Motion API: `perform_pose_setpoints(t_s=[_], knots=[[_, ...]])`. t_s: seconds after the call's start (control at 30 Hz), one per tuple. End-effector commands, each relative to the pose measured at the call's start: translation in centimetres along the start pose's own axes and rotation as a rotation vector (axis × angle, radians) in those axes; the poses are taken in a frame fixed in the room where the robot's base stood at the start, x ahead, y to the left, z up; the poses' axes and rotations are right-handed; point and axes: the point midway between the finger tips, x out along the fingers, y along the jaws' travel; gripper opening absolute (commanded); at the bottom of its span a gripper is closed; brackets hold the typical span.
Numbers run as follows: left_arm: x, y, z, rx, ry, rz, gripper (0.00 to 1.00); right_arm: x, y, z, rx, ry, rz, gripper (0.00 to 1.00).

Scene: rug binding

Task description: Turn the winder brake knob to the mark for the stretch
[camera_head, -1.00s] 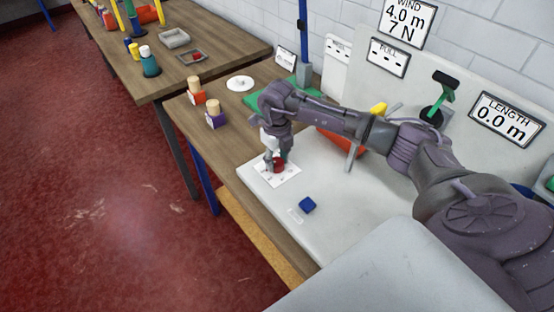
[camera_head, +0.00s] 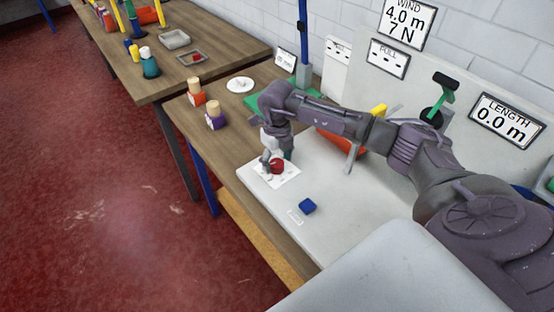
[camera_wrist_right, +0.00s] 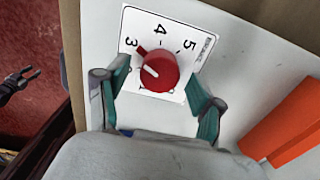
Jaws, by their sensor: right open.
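The brake knob (camera_head: 277,167) is red and round and stands on a white dial card (camera_head: 291,177) on the pale machine bed. In the right wrist view the knob (camera_wrist_right: 160,72) has a white line pointing left and slightly up, just below the 3. A red mark (camera_wrist_right: 141,50) sits on the dial card (camera_wrist_right: 190,35) by the 3; 4 and 5 also show, lower figures are partly hidden. My right gripper (camera_wrist_right: 157,85) is open, its fingers apart on either side of the knob. A dark jointed part (camera_wrist_right: 16,84) at the left edge looks like my left gripper, too small to read.
An orange part (camera_wrist_right: 285,125) is on the wall side. Two spools (camera_head: 215,116) and a white disc (camera_head: 240,84) stand on the wooden table. The length display (camera_head: 505,119) reads 0.0 m.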

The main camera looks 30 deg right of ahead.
Motion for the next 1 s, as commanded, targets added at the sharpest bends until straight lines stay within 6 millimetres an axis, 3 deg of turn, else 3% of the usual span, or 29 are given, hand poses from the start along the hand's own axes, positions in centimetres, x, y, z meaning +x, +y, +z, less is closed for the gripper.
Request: perform_pose_setpoints(t_s=[0.6,1.0], knots=[[0.0,0.3,-0.3,-0.001,0.003,0.004,0.40,-10.8,-0.1,0.1,0.001,-0.004,-0.001,0.67],[0.0,0.4,-0.3,-0.001,0.003,0.004,0.40,-11.9,-0.1,0.0,0.001,-0.001,0.000,0.67]])
